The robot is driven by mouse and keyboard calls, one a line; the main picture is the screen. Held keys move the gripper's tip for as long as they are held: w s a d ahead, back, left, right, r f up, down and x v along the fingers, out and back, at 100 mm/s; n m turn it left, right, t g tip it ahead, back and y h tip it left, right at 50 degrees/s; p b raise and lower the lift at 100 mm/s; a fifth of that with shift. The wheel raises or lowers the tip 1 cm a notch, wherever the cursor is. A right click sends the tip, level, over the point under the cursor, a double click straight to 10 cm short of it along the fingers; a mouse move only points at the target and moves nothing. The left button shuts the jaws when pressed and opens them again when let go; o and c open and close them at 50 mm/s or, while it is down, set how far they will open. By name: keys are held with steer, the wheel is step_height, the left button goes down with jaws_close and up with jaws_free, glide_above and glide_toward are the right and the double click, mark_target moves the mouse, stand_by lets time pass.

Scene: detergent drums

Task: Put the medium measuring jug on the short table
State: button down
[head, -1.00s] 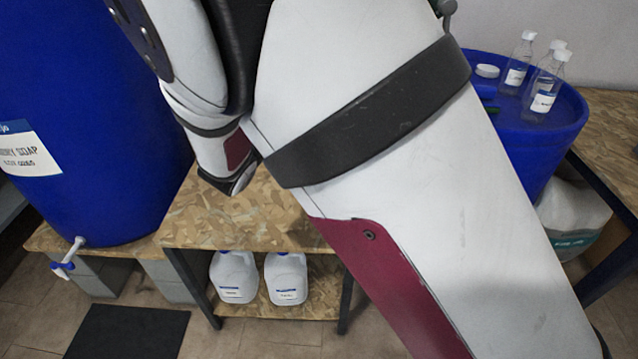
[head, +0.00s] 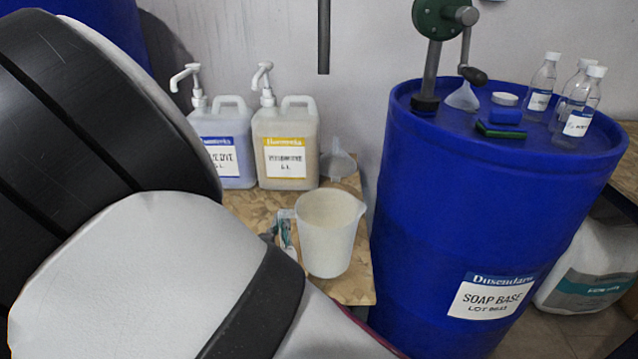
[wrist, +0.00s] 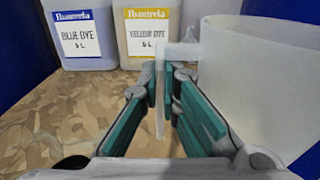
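A translucent white measuring jug (head: 328,238) is at the right end of a wood-chip table (head: 357,290) in the head view. I cannot tell whether its base touches the table. In the wrist view the jug (wrist: 262,85) fills the right side, with its handle (wrist: 160,105) hanging between my fingers. My gripper (wrist: 163,85) has its teal pads close on both sides of the handle and looks shut on it. In the head view my gripper (head: 285,238) is beside the jug's left side, partly hidden by my arm.
Blue dye (head: 226,145) and yellow dye (head: 286,145) containers with pumps stand behind the jug, near a clear funnel (head: 338,166). A large blue soap drum (head: 440,220) stands close on the right, with bottles (head: 578,105) on top.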

steer(key=w+f+b, duration=0.2)
steer(key=w, duration=0.6)
steer(key=w+f+b, duration=0.2)
steer(key=w+b, duration=0.1)
steer(key=w, duration=0.5)
steer(key=shift+a+f, duration=0.25)
steer(key=shift+a, duration=0.15)
steer(key=shift+f+b, duration=0.2)
steer(key=shift+b, duration=0.1)
steer(key=c, duration=1.8)
jaws_free()
steer(key=shift+s+f+b, duration=0.1)
steer(key=shift+b, duration=0.3)
steer(key=s+p, duration=0.2)
steer(key=s, duration=0.5)
steer(key=s+p, duration=0.2)
steer(key=s, duration=0.4)
steer(key=shift+s+a, duration=0.2)
steer(key=shift+s, duration=0.2)
